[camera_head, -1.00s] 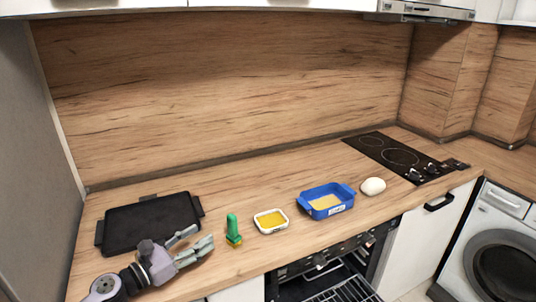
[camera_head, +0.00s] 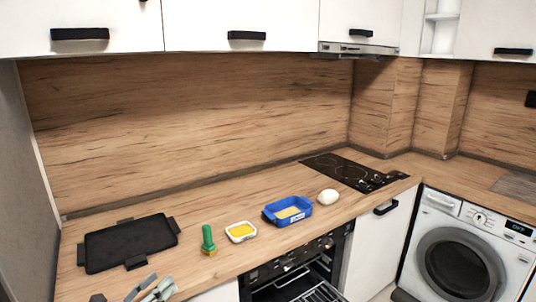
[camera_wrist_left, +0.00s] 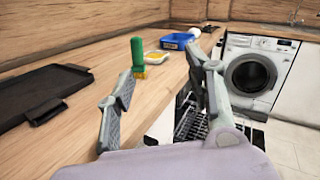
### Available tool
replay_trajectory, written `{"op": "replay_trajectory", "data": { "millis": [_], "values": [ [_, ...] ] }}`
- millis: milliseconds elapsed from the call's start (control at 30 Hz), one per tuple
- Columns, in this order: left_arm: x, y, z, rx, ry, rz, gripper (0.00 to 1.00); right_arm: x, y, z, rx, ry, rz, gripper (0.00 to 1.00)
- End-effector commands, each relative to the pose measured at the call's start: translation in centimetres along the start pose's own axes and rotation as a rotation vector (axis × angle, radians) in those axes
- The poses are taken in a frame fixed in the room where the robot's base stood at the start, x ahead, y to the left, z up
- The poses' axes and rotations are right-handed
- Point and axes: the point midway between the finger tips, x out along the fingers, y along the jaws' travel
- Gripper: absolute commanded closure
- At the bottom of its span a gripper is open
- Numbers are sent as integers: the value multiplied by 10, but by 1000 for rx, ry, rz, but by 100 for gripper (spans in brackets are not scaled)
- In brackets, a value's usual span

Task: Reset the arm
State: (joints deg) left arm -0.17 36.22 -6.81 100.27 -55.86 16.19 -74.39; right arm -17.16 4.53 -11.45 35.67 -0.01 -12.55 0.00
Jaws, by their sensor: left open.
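My left gripper (camera_head: 152,290) is at the bottom left of the head view, at the front edge of the counter, partly cut off by the frame. In the left wrist view (camera_wrist_left: 160,95) its two fingers stand wide apart with nothing between them. The green-handled brush (camera_head: 208,240) stands upright on the counter, apart from the gripper and beyond it; it also shows in the left wrist view (camera_wrist_left: 138,57). My right gripper shows in neither view.
A black tray (camera_head: 128,243) lies on the left of the counter. A white dish with yellow contents (camera_head: 240,232), a blue baking dish (camera_head: 288,210) and a white rounded object (camera_head: 328,196) line the counter before the black hob (camera_head: 352,171). The oven (camera_head: 300,280) below is open.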

Motion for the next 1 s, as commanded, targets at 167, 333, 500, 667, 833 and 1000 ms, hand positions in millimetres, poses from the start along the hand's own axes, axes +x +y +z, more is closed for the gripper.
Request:
{"op": "replay_trajectory", "data": {
  "millis": [167, 333, 500, 667, 833, 1000],
  "values": [
    [-5, -1, 2, -207, -66, 91, 52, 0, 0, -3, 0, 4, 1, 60],
    [-18, 3, -1, -504, -152, 224, 52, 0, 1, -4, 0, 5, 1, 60],
    [-47, 8, -22, -936, -262, 426, 52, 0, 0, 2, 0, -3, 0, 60],
    [-104, -2, -79, -1524, -397, 756, 52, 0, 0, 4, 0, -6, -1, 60],
    [-165, -44, -138, -1989, -506, 1122, 52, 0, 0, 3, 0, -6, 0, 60],
    [-207, -87, -169, -2225, -568, 1397, 52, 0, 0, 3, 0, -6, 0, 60]
  ]
}}
